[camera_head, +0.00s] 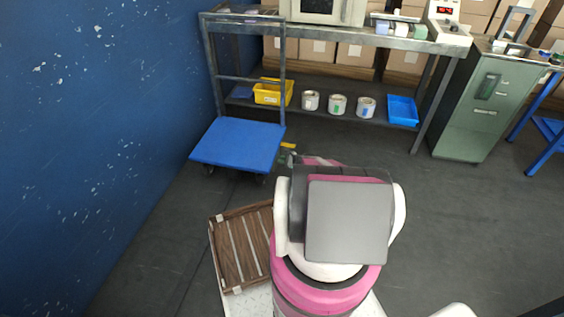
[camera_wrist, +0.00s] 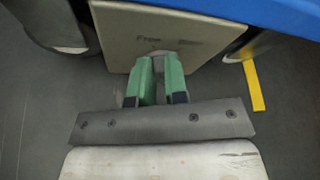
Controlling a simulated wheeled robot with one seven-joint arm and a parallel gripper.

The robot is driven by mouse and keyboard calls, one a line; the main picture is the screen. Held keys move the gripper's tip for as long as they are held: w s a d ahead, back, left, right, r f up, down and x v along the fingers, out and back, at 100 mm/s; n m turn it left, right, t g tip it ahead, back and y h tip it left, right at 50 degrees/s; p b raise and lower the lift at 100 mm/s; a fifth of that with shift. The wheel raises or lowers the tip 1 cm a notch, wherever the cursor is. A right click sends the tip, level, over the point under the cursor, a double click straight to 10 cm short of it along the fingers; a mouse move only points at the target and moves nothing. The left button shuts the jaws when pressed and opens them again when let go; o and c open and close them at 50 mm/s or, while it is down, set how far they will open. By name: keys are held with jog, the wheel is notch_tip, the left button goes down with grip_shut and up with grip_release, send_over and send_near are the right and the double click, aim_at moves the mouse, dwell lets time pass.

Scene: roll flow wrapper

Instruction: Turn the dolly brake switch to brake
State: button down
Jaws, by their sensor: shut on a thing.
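The dolly (camera_head: 240,145) has a blue platform and a grey push handle and stands in front of the steel shelf bench. In the wrist view, its grey brake panel (camera_wrist: 118,38) hangs under the blue edge. The panel reads "Free" on its left, with a blurred second word on its right. My gripper (camera_wrist: 162,62) has green fingers, which point at the panel just below the lettering. They are shut on the brake switch, which is mostly hidden between them. Which way the switch points cannot be told. In the head view my arm partly hides the gripper beside the dolly's right corner.
Black dolly wheels (camera_wrist: 238,45) flank the panel. A yellow strip (camera_wrist: 254,85) lies on the floor at right. A brown slatted crate (camera_head: 240,250) is left of my arm. The blue wall (camera_head: 80,130) is at left, and open floor lies at right.

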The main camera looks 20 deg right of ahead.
jog(key=m+g+y, duration=0.1)
jog(key=m, duration=0.1)
jog(key=w+m+g+y, duration=0.1)
jog(key=m+g, duration=0.1)
jog(key=d+m+g, duration=0.1)
jog(key=m, duration=0.2)
jog(key=shift+w+y, duration=0.25)
jog(key=shift+y, duration=0.15)
dwell(0.5)
jog(key=c, duration=1.1)
grip_release()
jog(key=shift+c, duration=0.2)
jog(key=shift+d, duration=0.15)
jog(key=v, duration=1)
jog(key=shift+d, duration=0.35)
